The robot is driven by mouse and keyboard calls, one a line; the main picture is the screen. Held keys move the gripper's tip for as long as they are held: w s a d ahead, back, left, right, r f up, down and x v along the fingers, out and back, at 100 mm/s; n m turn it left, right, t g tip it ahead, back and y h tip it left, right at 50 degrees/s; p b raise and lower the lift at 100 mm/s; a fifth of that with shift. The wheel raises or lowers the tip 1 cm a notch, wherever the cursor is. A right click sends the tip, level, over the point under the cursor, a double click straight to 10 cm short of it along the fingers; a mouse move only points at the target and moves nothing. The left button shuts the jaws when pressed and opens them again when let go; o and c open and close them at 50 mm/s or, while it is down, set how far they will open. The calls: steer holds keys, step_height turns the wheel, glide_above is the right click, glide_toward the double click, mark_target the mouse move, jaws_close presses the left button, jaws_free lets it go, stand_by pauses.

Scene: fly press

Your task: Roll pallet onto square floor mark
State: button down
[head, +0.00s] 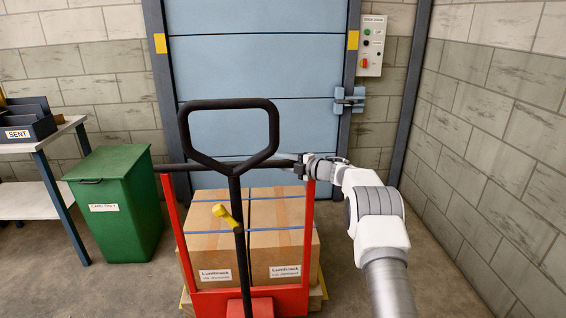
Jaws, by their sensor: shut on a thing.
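In the head view a red truck frame (307,240) with a black crossbar (185,167) stands in front of me. A black loop handle (228,103) on a dark shaft, with a yellow lever (226,217), rises before it. Two strapped cartons (282,215) sit behind the frame on a pallet (318,297), of which only a small edge shows low down. My gripper (303,167) is shut on the right end of the crossbar, reached from the right; its fingers are small and partly hidden. No square floor mark shows.
A blue roller door (265,60) closes the back, with a latch (349,101) and a control box (371,46) at its right. A green bin (117,205) and a table (30,203) with a SENT tray (28,122) stand left. Bare floor (440,270) lies right, before the block wall.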

steer(key=shift+w+a+r, duration=0.25)
steer(key=shift+a+r, duration=0.2)
steer(key=shift+r, duration=0.3)
steer(key=c, duration=0.6)
jaws_free()
steer(key=shift+f, duration=0.15)
steer(key=shift+s+f, duration=0.1)
steer(key=shift+f, duration=0.1)
steer(key=v, duration=0.9)
steer(key=p+v, duration=0.1)
steer(key=v, duration=0.7)
steer(key=shift+d+r, duration=0.2)
steer(key=shift+d, duration=0.3)
